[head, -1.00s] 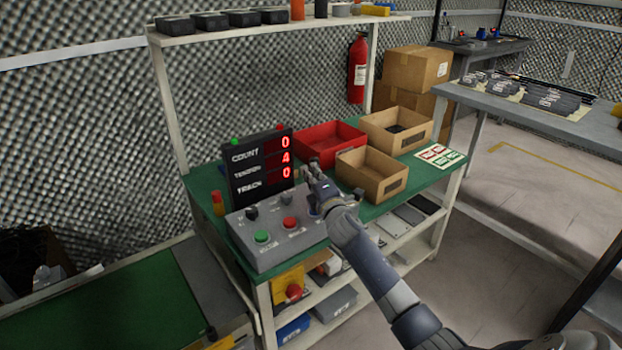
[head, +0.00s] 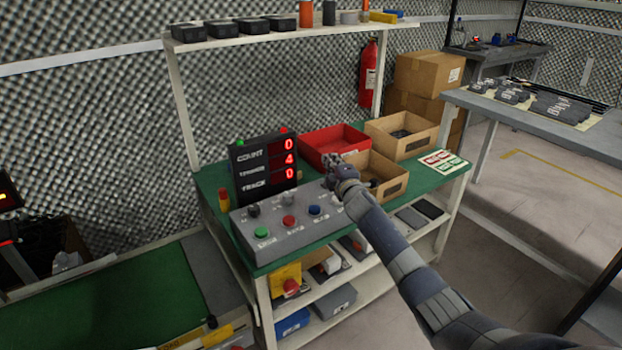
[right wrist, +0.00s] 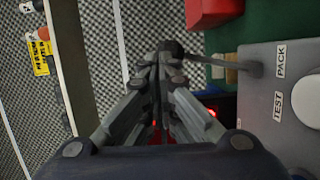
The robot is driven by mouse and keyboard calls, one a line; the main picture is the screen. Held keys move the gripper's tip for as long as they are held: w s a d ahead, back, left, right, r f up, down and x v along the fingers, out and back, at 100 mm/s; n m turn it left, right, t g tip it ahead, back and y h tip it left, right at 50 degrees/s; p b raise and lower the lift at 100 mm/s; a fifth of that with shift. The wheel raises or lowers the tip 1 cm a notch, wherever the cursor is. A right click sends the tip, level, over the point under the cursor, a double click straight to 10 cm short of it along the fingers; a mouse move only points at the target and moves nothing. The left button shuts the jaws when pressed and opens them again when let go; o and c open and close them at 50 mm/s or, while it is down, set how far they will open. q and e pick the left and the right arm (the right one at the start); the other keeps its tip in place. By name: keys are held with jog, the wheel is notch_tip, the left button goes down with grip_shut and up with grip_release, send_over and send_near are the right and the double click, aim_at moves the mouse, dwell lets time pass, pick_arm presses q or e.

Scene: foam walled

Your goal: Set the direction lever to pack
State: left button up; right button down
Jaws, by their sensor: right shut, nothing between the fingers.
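The grey control box (head: 285,235) stands on the green bench, with a dark knob and green, red and blue buttons on top. In the right wrist view the lever (right wrist: 225,64) is a thin rod rising from the box (right wrist: 262,130) beside the printed words PACK and TEST. Its base is nearer PACK. Its dark end is at the tips of my right gripper (right wrist: 168,52); I cannot tell if they touch. The right gripper (head: 332,160) is shut and empty above the box's right end, hiding the lever in the head view. My left gripper is not in view.
A display (head: 265,167) with red digits stands behind the box. A red bin (head: 325,140) and cardboard trays (head: 395,185) sit behind and right of the gripper. A small red and yellow beacon (head: 224,200) stands left. A shelf (head: 290,38) runs above the bench.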

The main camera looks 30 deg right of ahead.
jog(key=shift+a+r, duration=0.15)
jog(key=shift+a, duration=0.1)
jog(key=v, duration=1.1)
jog(key=shift+s+d, duration=0.2)
jog(key=shift+s, duration=0.25)
jog(key=shift+f, duration=0.2)
